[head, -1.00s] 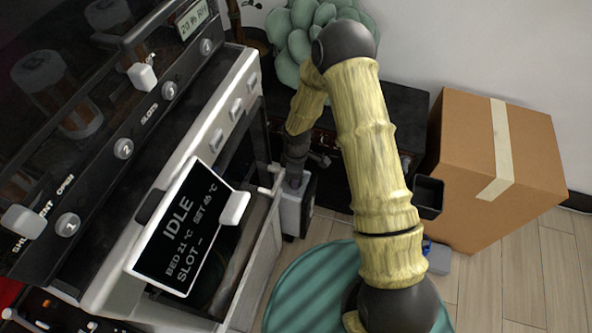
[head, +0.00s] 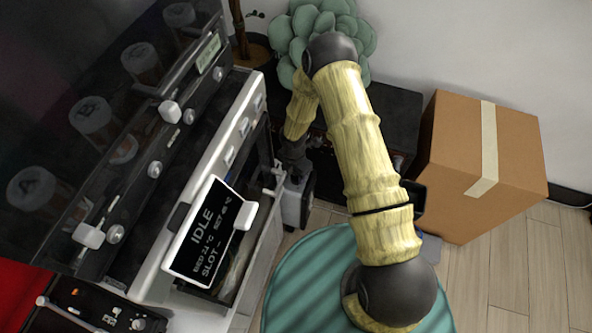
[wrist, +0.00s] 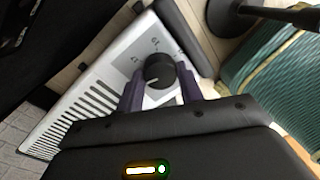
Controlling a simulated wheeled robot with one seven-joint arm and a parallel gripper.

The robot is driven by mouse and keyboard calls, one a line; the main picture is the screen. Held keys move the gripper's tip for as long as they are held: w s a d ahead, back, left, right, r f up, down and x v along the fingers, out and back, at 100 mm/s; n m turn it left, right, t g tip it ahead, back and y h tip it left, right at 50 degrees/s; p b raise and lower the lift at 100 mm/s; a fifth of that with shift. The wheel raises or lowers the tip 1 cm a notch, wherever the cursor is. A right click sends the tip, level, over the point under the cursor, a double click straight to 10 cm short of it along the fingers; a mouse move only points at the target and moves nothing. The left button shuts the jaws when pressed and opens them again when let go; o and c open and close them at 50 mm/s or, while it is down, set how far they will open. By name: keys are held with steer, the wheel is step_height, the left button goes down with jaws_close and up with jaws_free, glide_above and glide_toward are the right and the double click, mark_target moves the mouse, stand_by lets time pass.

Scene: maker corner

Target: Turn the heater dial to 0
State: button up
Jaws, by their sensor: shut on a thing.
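The heater (wrist: 105,85) is a pale box with a slotted grille. Its round black dial (wrist: 159,68) sits between the two purple fingers of my gripper (wrist: 160,88) in the wrist view. My gripper is shut on the dial. Small marks are printed around the dial, but I cannot read which one its pointer faces. In the head view only a pale part of the heater (head: 293,204) shows, below the end of my arm. The dial and my fingertips are hidden there.
A printer-like machine with a tilted screen (head: 209,232) reading IDLE stands left of the heater. A cardboard box (head: 455,165) stands right on the wood floor. A green ribbed round seat (head: 315,285) is in front. A plant (head: 290,40) stands behind.

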mark_target(293, 175)
steer(key=shift+r+n+p, duration=0.1)
steer(key=shift+n+p, duration=0.5)
steer(key=shift+n, duration=0.7)
steer(key=o, duration=1)
steer(key=r+p, duration=0.1)
steer(key=r, duration=0.4)
steer(key=r+p, duration=0.1)
steer(key=r, duration=0.5)
steer(key=a+r+p, duration=0.1)
steer(key=r+p, duration=0.1)
steer(key=r, duration=0.4)
steer(key=shift+w+r, duration=0.1)
steer(key=shift+w, duration=0.15)
steer(key=shift+d+r, duration=0.1)
